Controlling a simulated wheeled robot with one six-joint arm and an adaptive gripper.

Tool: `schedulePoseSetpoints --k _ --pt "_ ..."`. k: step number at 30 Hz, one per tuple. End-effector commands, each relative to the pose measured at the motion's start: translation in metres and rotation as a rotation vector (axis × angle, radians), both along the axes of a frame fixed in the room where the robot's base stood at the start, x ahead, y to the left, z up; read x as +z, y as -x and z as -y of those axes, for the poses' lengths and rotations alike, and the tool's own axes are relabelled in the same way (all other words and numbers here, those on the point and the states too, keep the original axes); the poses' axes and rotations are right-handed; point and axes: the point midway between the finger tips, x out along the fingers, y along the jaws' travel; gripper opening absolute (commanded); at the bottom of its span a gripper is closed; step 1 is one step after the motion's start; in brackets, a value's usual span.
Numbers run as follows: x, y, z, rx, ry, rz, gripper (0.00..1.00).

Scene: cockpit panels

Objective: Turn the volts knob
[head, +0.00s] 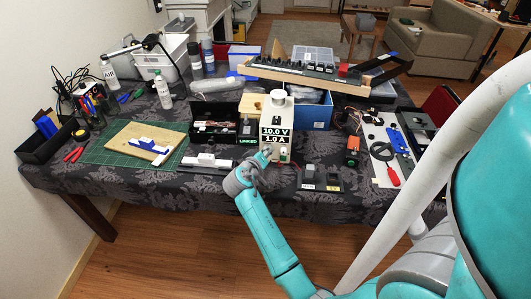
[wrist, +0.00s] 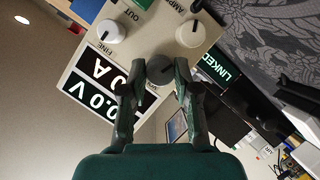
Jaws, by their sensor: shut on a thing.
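The power supply (head: 275,131) stands on the table with its front towards me. My gripper (wrist: 166,75) is shut on this knob. In the head view my gripper (head: 264,155) is at the front panel and covers the knob.
The white FINE knob (wrist: 111,32) and another white knob (wrist: 190,34) by the AMPS label are close to my fingers. The LINKED box (head: 215,128) stands left of the supply.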

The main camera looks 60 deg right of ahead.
Motion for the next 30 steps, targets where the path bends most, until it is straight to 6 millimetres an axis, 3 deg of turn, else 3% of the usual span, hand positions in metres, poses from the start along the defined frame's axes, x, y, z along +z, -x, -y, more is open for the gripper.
schedulePoseSetpoints --k 22,23,25,30 --pt "-0.0009 -0.0009 -0.0004 0.002 0.031 -0.077 0.00" --pt "-0.0009 -0.0009 -0.0004 0.002 0.031 -0.077 0.38" --pt "-0.0008 -0.0008 -0.0004 0.002 0.031 -0.077 0.56" --pt "-0.0007 -0.0007 -0.0003 0.001 0.031 -0.078 0.56"
